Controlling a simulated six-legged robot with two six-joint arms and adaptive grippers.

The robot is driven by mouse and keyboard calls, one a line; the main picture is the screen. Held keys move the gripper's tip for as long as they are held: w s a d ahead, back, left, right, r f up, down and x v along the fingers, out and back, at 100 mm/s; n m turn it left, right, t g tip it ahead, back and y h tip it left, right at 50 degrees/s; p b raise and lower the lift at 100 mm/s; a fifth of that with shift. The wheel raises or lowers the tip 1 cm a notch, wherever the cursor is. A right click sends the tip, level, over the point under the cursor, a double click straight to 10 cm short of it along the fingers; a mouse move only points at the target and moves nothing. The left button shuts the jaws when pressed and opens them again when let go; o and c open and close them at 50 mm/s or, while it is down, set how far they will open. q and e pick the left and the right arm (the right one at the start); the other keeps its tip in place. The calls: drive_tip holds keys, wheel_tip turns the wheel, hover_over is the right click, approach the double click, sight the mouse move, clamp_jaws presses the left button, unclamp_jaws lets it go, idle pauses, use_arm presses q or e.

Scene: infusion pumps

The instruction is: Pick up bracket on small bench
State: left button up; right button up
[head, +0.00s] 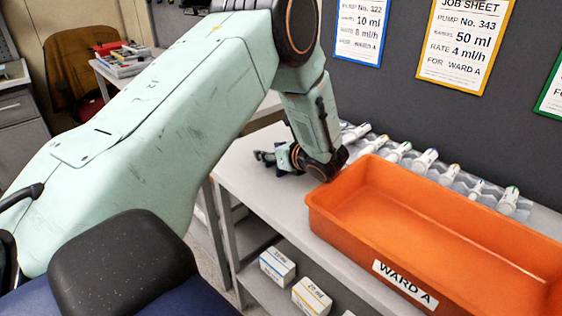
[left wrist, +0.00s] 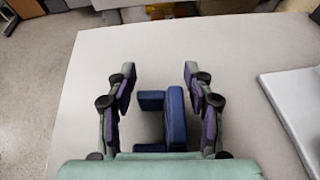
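A blue bracket (left wrist: 175,115) with a long upright plate and short side arms sits on the pale top of the bench (left wrist: 235,65) in the left wrist view. My left gripper (left wrist: 160,78) is open around it, one finger on each side. The bracket is nearer the right finger, and a gap shows on the left. In the head view my left gripper (head: 268,158) is low over the left end of the bench (head: 236,165); the bracket is too small and covered to make out clearly there. My right gripper is not in view.
A large orange tray (head: 330,212) labelled WARD A stands on the bench right of my left gripper. Capped syringes (head: 425,160) lie in a clear rack behind it. Small boxes (head: 277,265) sit on the shelf below. A pale flat-edged object (left wrist: 295,105) lies right in the wrist view.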

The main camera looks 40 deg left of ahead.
use_arm(q)
drive_tip(key=shift+s, duration=0.1)
drive_tip(key=c, duration=0.9)
drive_tip(key=shift+r, duration=0.1)
